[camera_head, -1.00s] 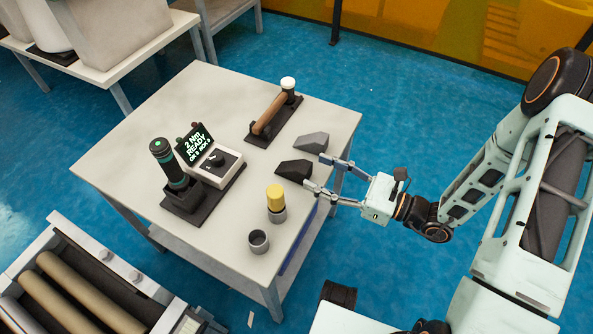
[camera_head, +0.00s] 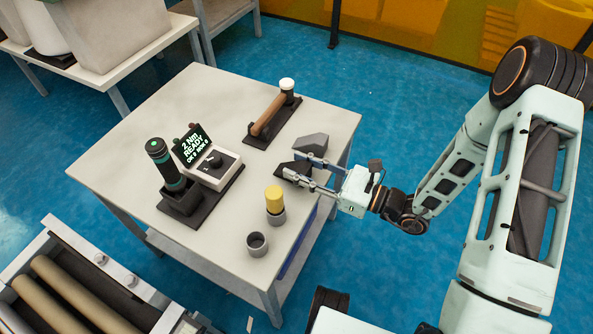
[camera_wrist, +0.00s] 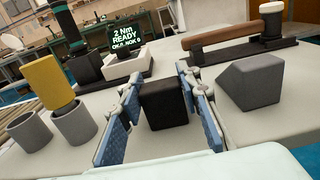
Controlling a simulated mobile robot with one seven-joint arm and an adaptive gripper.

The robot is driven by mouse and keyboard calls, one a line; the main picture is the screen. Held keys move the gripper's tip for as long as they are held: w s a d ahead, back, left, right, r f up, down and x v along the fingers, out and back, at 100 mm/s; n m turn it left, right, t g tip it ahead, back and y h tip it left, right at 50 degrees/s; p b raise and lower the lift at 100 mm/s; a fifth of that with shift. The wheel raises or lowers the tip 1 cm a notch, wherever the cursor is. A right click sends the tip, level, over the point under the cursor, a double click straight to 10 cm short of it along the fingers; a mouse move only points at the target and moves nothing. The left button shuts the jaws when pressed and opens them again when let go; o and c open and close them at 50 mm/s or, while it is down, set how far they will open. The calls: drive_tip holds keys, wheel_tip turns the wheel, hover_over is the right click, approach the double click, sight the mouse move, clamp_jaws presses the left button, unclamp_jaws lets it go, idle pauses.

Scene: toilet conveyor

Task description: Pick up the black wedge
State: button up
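The black wedge (camera_head: 287,169) lies on the table near its right edge, partly hidden by my gripper in the head view. In the wrist view the black wedge (camera_wrist: 164,103) sits between the two blue-padded fingers. My gripper (camera_head: 298,166) is open around it, one finger on each side. In the wrist view my gripper (camera_wrist: 165,108) shows gaps between the pads and the wedge, narrower on the right. A grey wedge (camera_head: 312,144) lies just beyond; it also shows right of the fingers in the wrist view (camera_wrist: 252,82).
A yellow cylinder (camera_head: 274,195) stands in a grey cup beside an empty grey cup (camera_head: 257,244), left of the gripper. A hammer (camera_head: 268,115) lies on a black holder farther back. A torque display (camera_head: 194,146) and dark screwdriver (camera_head: 164,163) stand left.

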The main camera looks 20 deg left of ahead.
drive_tip(key=c, duration=0.5)
drive_tip(key=shift+r, duration=0.1)
